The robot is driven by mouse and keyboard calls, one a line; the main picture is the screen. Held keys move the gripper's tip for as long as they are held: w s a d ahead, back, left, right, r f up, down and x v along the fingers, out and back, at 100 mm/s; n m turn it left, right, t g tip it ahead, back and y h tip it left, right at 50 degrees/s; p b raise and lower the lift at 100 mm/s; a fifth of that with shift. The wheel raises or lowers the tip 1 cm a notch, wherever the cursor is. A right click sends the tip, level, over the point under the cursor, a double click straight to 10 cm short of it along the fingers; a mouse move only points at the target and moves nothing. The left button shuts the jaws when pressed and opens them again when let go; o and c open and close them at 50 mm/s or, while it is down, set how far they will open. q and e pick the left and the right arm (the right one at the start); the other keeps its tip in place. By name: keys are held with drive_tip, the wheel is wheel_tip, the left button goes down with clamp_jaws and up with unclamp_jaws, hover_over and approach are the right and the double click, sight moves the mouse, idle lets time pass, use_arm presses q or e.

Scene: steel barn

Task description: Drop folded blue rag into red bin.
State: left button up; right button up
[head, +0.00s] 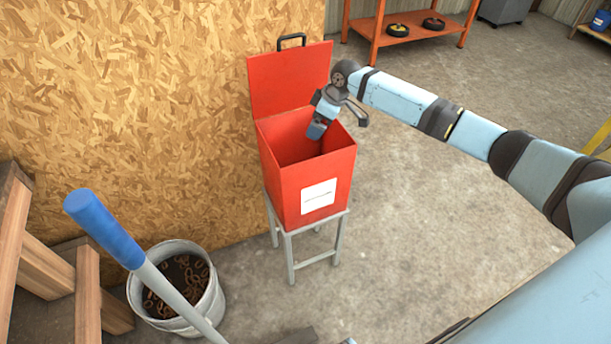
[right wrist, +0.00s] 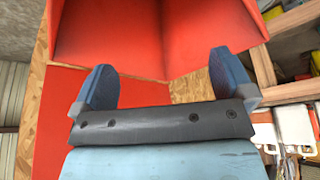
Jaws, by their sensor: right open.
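The red bin (head: 311,190) stands on a grey metal stand with its lid (head: 288,80) tipped up at the back. A white label is on its front. My right gripper (head: 317,129) is at the bin's open top, pointing down into it. In the right wrist view its two blue fingers (right wrist: 160,62) are spread apart with nothing between them, and red bin walls (right wrist: 115,35) show beyond. The folded blue rag is not visible in either view. The floor of the bin is hidden by its front wall and my gripper. My left gripper is not in view.
A chipboard wall (head: 130,120) is behind the bin. A bucket of rusty pieces (head: 212,300), a blue-gripped grey pole (head: 105,230) and wooden framing (head: 45,265) stand at left. An orange shelf (head: 405,32) is at the back. Concrete floor right of the bin is clear.

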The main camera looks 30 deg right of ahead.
drive_tip(key=v, duration=1)
drive_tip(key=shift+r+p, duration=0.25)
drive_tip(key=shift+p, duration=0.2)
drive_tip(key=shift+s, duration=0.1)
